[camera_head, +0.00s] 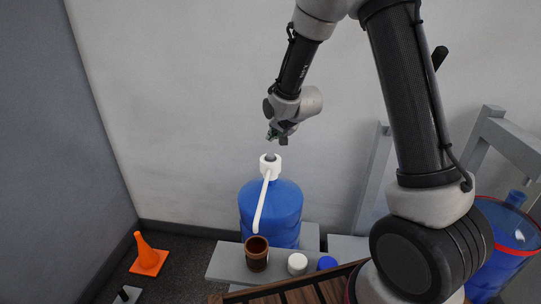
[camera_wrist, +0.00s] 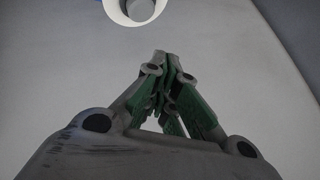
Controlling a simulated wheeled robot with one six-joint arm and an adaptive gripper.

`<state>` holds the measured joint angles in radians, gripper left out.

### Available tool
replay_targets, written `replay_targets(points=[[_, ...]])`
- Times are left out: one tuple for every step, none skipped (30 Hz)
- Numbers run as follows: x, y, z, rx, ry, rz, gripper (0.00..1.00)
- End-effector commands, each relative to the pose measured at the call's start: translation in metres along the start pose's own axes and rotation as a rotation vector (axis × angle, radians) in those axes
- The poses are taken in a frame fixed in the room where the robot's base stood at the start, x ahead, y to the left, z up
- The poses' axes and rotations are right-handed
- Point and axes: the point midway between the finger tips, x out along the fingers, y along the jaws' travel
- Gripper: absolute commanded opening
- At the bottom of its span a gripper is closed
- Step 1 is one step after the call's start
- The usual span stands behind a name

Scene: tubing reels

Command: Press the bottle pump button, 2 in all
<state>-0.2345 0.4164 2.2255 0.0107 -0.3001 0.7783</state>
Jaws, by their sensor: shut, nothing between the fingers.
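A blue water bottle (camera_head: 270,214) stands upright on a grey bench in the head view. Its white pump (camera_head: 270,167) sits on top, with a long white spout hanging down the front and a grey button (camera_head: 270,157) at its top. In the wrist view the white pump collar (camera_wrist: 114,12) and the grey button (camera_wrist: 140,8) are cut off by the top edge. My gripper (camera_head: 272,137) is shut and empty, just above the button in the head view. In the wrist view my fingertips (camera_wrist: 160,60) are together, below the button in the picture; I cannot tell whether they touch it.
A brown cup (camera_head: 256,255) stands under the spout on the grey bench (camera_head: 229,262). A white cap (camera_head: 297,262) and a blue cap (camera_head: 327,263) are beside it. An orange cone (camera_head: 148,256) is on the floor at left. A blue bin (camera_head: 506,250) is at right. A wall is behind the bottle.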

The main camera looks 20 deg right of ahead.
Motion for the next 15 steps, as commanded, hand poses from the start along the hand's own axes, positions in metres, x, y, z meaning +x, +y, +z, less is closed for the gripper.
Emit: replay_targets(points=[[0.005,0.004,0.004,0.0,-0.002,0.002,0.0],[0.008,0.006,0.006,0.0,-0.002,0.002,0.0],[0.011,0.009,0.009,0.0,-0.002,0.002,0.0],[0.014,0.01,0.01,0.0,-0.002,0.001,0.0],[0.016,0.012,0.012,0.0,-0.001,0.001,0.0],[0.019,0.014,0.014,0.0,-0.002,0.002,0.0],[0.02,0.015,0.015,0.0,-0.002,0.001,0.0],[0.022,0.016,0.016,0.0,-0.001,0.001,0.0],[0.023,0.017,0.017,0.0,0.0,0.0,0.0],[0.024,0.018,0.018,0.0,0.0,0.0,0.0],[0.025,0.018,0.018,0.0,0.0,0.0,0.0],[0.026,0.019,0.019,0.0,-0.001,0.001,0.0],[0.026,0.02,0.02,0.0,-0.001,0.001,0.0],[0.027,0.02,0.02,0.0,-0.001,0.0,0.0],[0.027,0.02,0.02,0.0,0.0,0.0,0.0]])
